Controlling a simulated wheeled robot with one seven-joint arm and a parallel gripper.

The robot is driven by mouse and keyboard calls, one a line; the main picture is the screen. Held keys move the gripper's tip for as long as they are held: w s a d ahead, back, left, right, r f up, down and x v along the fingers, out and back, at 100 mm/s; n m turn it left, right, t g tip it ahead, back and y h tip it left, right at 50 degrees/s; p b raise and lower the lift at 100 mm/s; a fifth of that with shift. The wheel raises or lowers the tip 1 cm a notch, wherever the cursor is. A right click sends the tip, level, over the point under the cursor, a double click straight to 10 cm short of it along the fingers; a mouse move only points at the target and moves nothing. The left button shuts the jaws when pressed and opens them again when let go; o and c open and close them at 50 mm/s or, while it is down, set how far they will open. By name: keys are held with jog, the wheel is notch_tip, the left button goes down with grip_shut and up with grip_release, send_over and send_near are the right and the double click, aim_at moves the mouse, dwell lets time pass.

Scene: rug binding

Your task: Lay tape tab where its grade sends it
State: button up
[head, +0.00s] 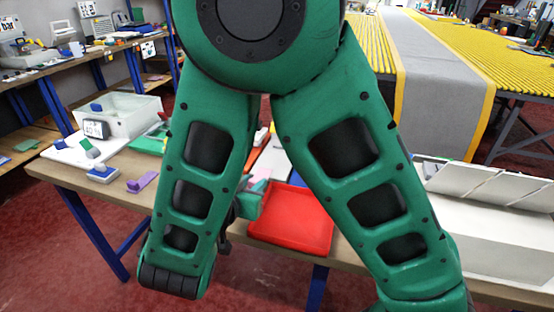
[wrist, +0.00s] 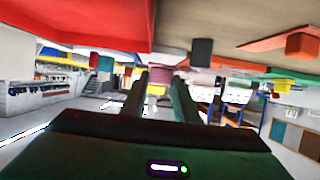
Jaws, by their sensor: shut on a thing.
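My gripper (wrist: 164,76) shows in the wrist view as two dark fingers a small gap apart. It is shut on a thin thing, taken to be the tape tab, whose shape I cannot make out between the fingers. In the head view my gripper (head: 249,205) is mostly hidden behind my green arm, just left of a red tray (head: 292,228) on the bench. The tray's visible floor looks empty.
A bench (head: 115,190) carries a clear bin (head: 130,112), a small display (head: 95,129), a white board with coloured blocks, and a purple block (head: 142,183). A white slotted box (head: 490,200) stands right. Behind lies a grey runner (head: 440,75) with yellow edges. My arm hides the bench's middle.

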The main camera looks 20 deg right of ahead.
send_over(273, 166)
jog(key=shift+s+a, duration=0.1)
jog(key=shift+f, duration=1.75)
jog(key=o, duration=1)
jog(key=shift+f, duration=0.1)
jog(key=v, duration=1.2)
